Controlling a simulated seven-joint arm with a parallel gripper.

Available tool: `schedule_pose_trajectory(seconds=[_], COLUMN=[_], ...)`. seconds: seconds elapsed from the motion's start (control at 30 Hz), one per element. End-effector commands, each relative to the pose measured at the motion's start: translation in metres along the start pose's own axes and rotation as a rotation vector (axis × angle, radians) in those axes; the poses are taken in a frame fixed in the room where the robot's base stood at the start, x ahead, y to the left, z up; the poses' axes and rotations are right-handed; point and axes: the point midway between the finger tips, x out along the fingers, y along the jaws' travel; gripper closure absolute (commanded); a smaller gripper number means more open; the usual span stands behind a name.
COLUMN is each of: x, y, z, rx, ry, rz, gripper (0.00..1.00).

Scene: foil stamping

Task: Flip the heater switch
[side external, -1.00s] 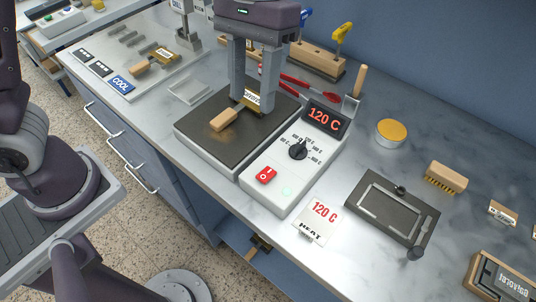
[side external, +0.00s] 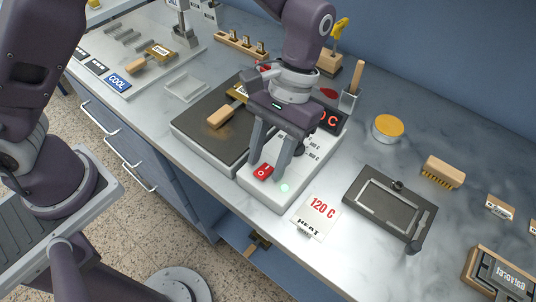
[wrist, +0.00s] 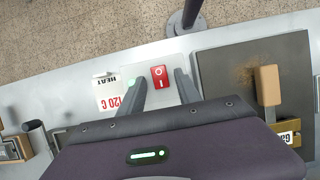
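The red heater switch (side external: 263,171) sits on the near end of the white control box (side external: 258,194). It carries white O and I marks and also shows in the wrist view (wrist: 160,77). A round light (side external: 285,188) beside it glows green. My gripper (side external: 267,175) is open and empty, pointing down, with its fingers apart at either side of the switch. In the wrist view the switch shows between the two fingertips (wrist: 159,77). I cannot tell whether they touch it or the box. The black dial (side external: 297,148) and the red temperature display (side external: 328,118) are partly hidden by my gripper.
The dark hot plate (side external: 195,138) left of the box bears a wooden-handled brass stamp (side external: 220,117). A "120 C HEAT" card (side external: 317,216) lies in front. A dark framed tray (side external: 390,230) and yellow-lidded tin (side external: 388,129) stand right. Bare counter lies between.

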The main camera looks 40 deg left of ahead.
Motion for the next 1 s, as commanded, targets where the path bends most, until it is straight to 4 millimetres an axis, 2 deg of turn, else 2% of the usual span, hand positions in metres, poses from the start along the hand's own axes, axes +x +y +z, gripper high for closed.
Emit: schedule_pose_trajectory(seconds=[0.03, 0.17, 0.2, 0.37, 0.7, 1.0], x=[0.0, 0.0, 0.0, -0.001, 0.002, 0.002], y=[0.0, 0.0, 0.0, 0.0, 0.0, 0.0], z=[0.0, 0.0, 0.0, 0.001, 0.011, 0.011], rx=[0.0, 0.0, 0.0, 0.0, 0.0, -0.001], ry=[0.0, 0.0, 0.0, 0.013, 0.3, 0.328], rz=[0.0, 0.0, 0.0, 0.0, -0.002, -0.001], gripper=[0.72, 0.98, 1.0, 1.0, 1.0, 1.0])
